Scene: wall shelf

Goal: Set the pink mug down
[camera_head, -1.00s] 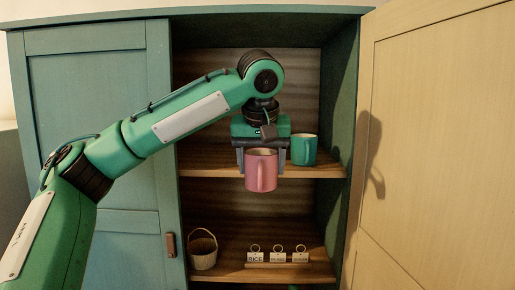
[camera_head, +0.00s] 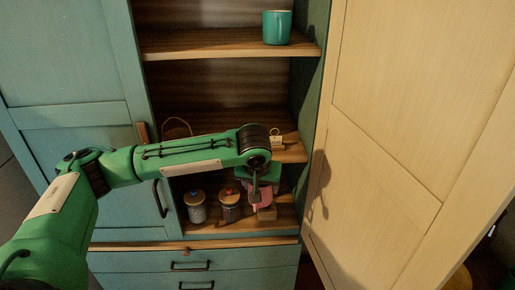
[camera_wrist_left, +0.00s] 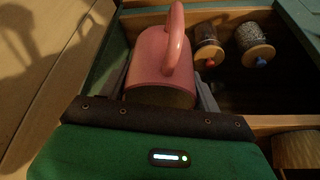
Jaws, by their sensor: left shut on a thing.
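My left gripper (camera_head: 261,187) is shut on the pink mug (camera_head: 262,196), low in the cupboard at the right side of the bottom compartment. In the head view the arm and gripper hide much of the mug. In the left wrist view the pink mug (camera_wrist_left: 150,58) sits between the two fingers, its handle facing up in the picture. I cannot tell whether the mug touches the shelf below. My right gripper is not in view.
Two lidded jars (camera_head: 196,207) (camera_head: 230,205) stand left of the mug on the bottom shelf. A teal mug (camera_head: 277,28) stands on the top shelf. A basket (camera_head: 177,126) is on the middle shelf. The open door (camera_head: 420,110) bounds the right.

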